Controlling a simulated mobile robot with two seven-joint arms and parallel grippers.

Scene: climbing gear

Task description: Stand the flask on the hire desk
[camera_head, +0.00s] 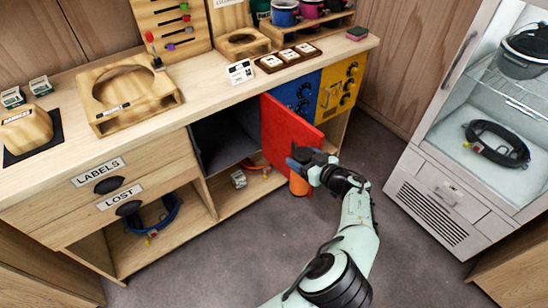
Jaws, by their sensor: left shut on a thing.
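My left gripper (306,163) is in front of the open red locker door, near its free edge, above the grey floor. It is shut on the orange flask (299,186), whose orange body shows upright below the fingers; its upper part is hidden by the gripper. The hire desk (215,92) is the long wooden counter behind, and its top is higher than the flask. My right gripper is not in view.
The red door (286,133) stands open beside the gripper, next to blue (296,93) and yellow (338,86) doors. A wooden ring stand (126,94), a card (240,72) and a dark tray (288,58) sit on the desk. A glass-fronted cabinet (432,190) stands right.

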